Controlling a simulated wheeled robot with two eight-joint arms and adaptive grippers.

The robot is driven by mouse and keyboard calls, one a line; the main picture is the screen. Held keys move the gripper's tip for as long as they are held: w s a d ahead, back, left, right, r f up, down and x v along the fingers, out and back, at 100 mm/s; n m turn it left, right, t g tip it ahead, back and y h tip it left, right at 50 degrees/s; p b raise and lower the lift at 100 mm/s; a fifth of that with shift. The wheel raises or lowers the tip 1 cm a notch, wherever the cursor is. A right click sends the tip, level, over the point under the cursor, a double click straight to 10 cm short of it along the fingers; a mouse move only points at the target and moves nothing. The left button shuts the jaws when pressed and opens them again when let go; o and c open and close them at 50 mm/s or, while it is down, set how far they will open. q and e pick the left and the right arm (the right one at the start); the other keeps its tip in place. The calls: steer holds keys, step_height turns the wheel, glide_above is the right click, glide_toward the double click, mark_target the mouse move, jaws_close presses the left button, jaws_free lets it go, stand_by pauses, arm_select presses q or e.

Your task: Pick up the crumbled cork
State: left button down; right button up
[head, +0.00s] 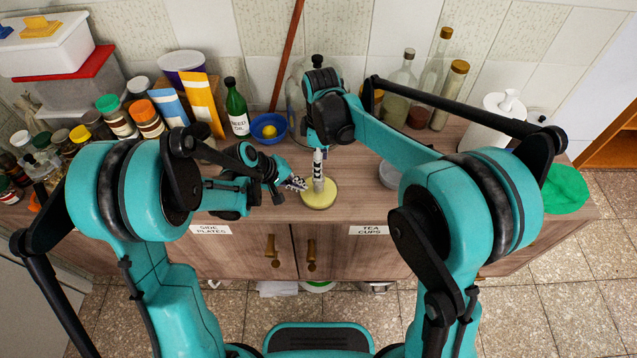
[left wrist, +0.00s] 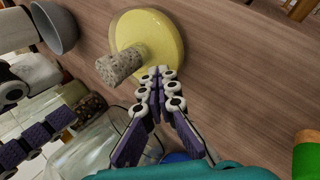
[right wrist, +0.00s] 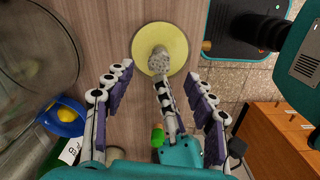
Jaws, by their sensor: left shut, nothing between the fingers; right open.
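The crumbled cork (left wrist: 120,66) is a speckled grey-brown cylinder standing on a round yellow dish (left wrist: 165,28). In the right wrist view the cork (right wrist: 158,62) is seen from above near the middle of the dish (right wrist: 176,42). My left gripper (left wrist: 163,72) is shut and empty, its fingertips beside the cork at the dish's edge; it also shows in the head view (head: 301,184). My right gripper (right wrist: 157,74) is open and points down above the dish, its fingers spread to either side of the cork. In the head view these fingers largely hide the cork.
A blue bowl (head: 268,127) with a yellow item and a green bottle (head: 237,108) stand behind left. Jars crowd the left side. Glass bottles (head: 402,75) stand at the back right. A grey bowl (head: 390,174) is right of the dish. The counter's front strip is clear.

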mark_target(319, 184)
step_height(319, 184, down, 2)
steer(key=shift+f, duration=0.1)
steer(key=shift+a+f, duration=0.15)
steer(key=shift+f, duration=0.75)
steer(key=shift+a+f, duration=0.2)
steer(key=shift+f, duration=0.75)
steer(key=shift+a+f, duration=0.15)
steer(key=shift+f, duration=0.75)
steer(key=c, duration=0.9)
